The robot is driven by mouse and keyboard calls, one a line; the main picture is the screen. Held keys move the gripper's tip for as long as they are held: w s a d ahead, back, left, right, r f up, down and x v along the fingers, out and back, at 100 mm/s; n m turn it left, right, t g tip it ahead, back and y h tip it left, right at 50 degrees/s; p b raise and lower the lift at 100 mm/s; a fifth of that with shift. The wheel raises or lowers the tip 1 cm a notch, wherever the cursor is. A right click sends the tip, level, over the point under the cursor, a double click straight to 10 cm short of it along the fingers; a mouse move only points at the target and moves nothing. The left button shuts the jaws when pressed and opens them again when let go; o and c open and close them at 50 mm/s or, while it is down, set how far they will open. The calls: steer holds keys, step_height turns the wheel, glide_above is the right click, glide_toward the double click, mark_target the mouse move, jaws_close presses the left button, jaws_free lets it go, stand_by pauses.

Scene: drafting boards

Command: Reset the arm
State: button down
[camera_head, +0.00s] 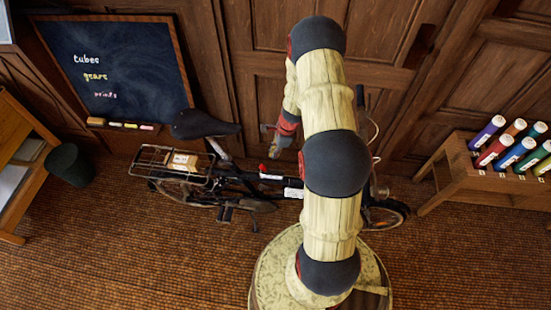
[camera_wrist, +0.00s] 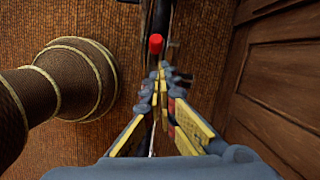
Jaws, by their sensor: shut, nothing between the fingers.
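My arm stands in the middle of the head view, raised and bent, with pale links and dark grey joints. Its far end hangs down on the left side of the arm, in front of the bicycle. My gripper shows clearly in the wrist view (camera_wrist: 160,72). Its grey and yellow fingers come together at the tips, shut and with nothing between them. In the head view I cannot make out the fingertips. In the wrist view a small red part (camera_wrist: 156,43) lies just beyond the tips; I cannot tell its distance.
A bicycle (camera_head: 232,190) with a rear rack stands behind my arm. A chalkboard (camera_head: 130,60) leans on the panelled wall (camera_head: 395,90). A dark bin (camera_head: 68,165) is at left. A wooden stand (camera_head: 465,185) with several coloured tubes is at right. Brown floor (camera_head: 130,260) is clear in front.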

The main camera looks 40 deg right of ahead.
steer(key=r, duration=0.3)
steer(key=w+r+p, duration=0.1)
steer(key=r, duration=0.1)
steer(key=shift+a+r, duration=0.25)
steer(key=shift+a, duration=0.1)
steer(key=s+a+r+n+g+y, duration=0.1)
steer(key=s+a+r+n+g, duration=0.15)
steer(key=s+a+n, duration=0.35)
steer(key=s+a+r+n+t+h, duration=0.1)
steer(key=s+a+r+n, duration=0.3)
steer(key=r, duration=0.8)
steer(key=s+a+r+n+t+h+b, duration=0.1)
steer(key=s+a+r+n+t, duration=0.2)
steer(key=r, duration=1)
steer(key=s+a+r+n+t+h, duration=0.1)
steer(key=s+a+r+n+t, duration=0.1)
steer(key=s+a+r+n, duration=0.5)
steer(key=a+r+n, duration=0.4)
steer(key=r+n, duration=0.1)
steer(key=r, duration=0.1)
steer(key=shift+a+n+b, duration=0.2)
steer(key=shift+n+b, duration=0.1)
steer(key=shift+b, duration=0.1)
